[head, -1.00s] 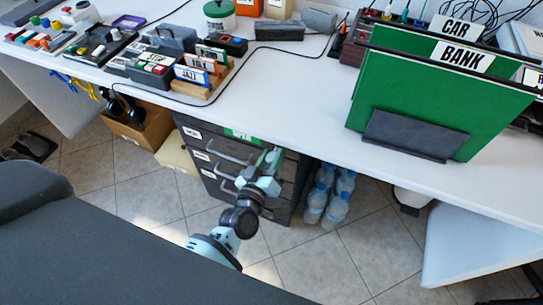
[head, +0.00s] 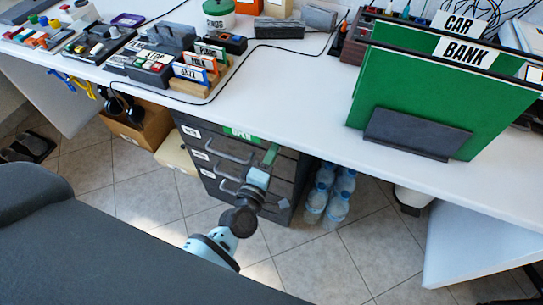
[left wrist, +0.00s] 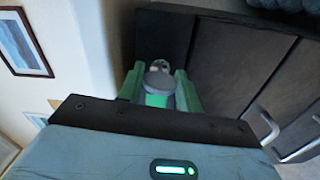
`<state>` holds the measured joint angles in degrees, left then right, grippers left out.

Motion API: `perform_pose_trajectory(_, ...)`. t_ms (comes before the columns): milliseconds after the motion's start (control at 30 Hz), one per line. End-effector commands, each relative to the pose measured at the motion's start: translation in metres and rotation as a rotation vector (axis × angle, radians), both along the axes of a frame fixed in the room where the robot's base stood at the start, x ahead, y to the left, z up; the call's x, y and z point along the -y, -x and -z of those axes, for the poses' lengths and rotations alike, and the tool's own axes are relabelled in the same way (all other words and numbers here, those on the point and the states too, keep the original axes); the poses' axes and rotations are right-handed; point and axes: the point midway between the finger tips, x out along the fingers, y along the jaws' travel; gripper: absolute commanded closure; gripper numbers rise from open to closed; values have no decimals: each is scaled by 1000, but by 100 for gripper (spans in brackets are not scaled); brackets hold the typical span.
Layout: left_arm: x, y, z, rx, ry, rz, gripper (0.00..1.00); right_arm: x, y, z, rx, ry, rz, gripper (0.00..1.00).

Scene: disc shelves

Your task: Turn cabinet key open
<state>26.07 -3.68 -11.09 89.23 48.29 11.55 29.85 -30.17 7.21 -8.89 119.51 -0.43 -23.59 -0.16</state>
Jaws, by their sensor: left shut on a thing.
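The dark cabinet (head: 222,158) with several drawers stands under the white desk. A green label (head: 240,134) on its top edge appears to read "OPEN". My left gripper (head: 271,153) is at the cabinet's upper right front, with its green fingers pointing at it. In the left wrist view my left gripper (left wrist: 160,88) is shut on the key (left wrist: 158,80), a grey, rounded piece between the fingers. The key's shaft and the lock are hidden, and the key is not visible in the head view. My right gripper is in neither current view.
The white desk (head: 300,95) overhangs the cabinet. Water bottles (head: 330,192) stand on the floor right of the cabinet, close to my arm. A cardboard box (head: 140,130) is at its left. Green folders (head: 440,100) stand on the desk. Drawer handles (head: 228,152) stick out.

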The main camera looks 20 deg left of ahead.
Motion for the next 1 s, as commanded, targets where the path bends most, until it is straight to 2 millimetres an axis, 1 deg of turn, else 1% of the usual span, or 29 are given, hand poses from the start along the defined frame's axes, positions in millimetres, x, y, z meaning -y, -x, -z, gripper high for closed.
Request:
perform_pose_trajectory(133,-1,0,1,-2,71,-1,88,0,-2,1,4,1,0,64)
perform_pose_trajectory(333,-1,0,1,-5,127,-1,88,0,-2,2,4,1,0,64)
perform_pose_trajectory(867,0,0,0,-6,148,-1,88,-1,-1,3,1,-1,5,64)
perform_pose_trajectory(900,0,0,0,-6,148,-1,60,-1,-1,3,1,-1,5,64)
perform_pose_trajectory(1000,0,0,0,-6,147,-1,47,-1,-1,4,0,0,4,64)
